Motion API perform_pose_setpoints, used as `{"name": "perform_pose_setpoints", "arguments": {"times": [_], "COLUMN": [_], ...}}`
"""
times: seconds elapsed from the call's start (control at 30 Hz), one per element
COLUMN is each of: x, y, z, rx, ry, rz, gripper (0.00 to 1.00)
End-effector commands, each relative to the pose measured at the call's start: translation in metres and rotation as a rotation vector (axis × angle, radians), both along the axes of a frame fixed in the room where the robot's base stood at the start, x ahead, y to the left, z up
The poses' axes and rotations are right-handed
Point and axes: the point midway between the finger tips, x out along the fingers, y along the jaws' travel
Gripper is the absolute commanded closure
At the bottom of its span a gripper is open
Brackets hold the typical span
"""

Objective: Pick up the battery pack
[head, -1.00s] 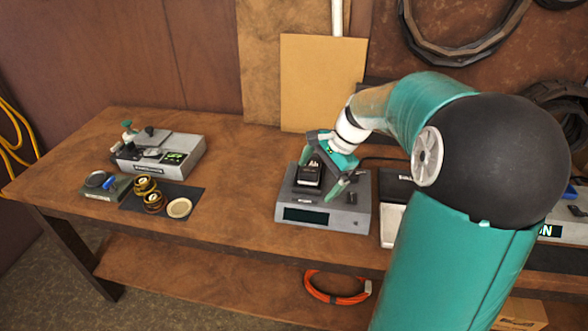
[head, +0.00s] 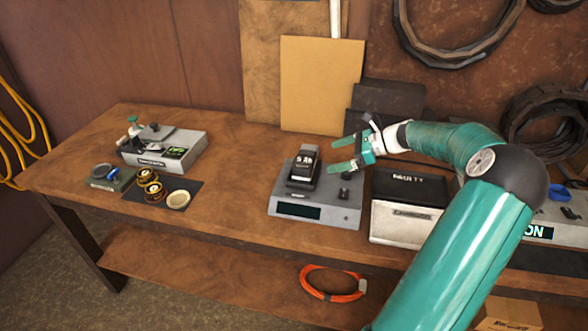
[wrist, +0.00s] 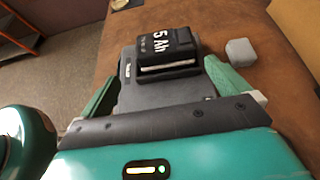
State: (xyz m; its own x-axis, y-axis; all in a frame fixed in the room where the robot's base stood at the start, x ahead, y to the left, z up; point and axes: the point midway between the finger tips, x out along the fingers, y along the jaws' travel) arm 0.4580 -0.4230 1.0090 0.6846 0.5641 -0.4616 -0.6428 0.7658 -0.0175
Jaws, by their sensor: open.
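The battery pack (head: 304,167) is a black block with white lettering that stands on a grey charger-like unit (head: 317,207) with a dark display, on the wooden bench. In the wrist view the battery pack (wrist: 168,52) shows "5 Ah" and lies ahead of the jaws. My gripper (head: 340,157) is open and empty, to the right of the battery pack, with its green fingers pointing left toward it. In the wrist view my gripper (wrist: 160,85) has its fingers spread to either side, apart from the pack.
A grey-black box (head: 405,215) stands right of the unit. At the left are a grey device (head: 165,150) and a dark mat (head: 160,205) with brass parts. A cardboard sheet (head: 320,85) leans behind. Bench between mat and unit is clear.

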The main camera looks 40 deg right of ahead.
Motion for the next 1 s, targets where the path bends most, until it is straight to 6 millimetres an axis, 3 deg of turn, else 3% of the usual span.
{"name": "perform_pose_setpoints", "arguments": {"times": [0.1, 0.2, 0.6, 0.83, 1.0], "x": [-0.006, -0.003, 0.046, 0.06, 0.081], "y": [-0.013, -0.012, 0.025, 0.036, 0.052], "z": [0.001, -0.002, -0.033, -0.039, -0.048], "rx": [0.032, 0.039, 0.036, 0.037, 0.037], "ry": [-0.012, -0.014, -0.013, -0.013, -0.013], "rz": [-0.035, -0.041, -0.043, -0.041, -0.038], "gripper": [0.0, 0.0, 0.0, 0.0, 0.0]}}
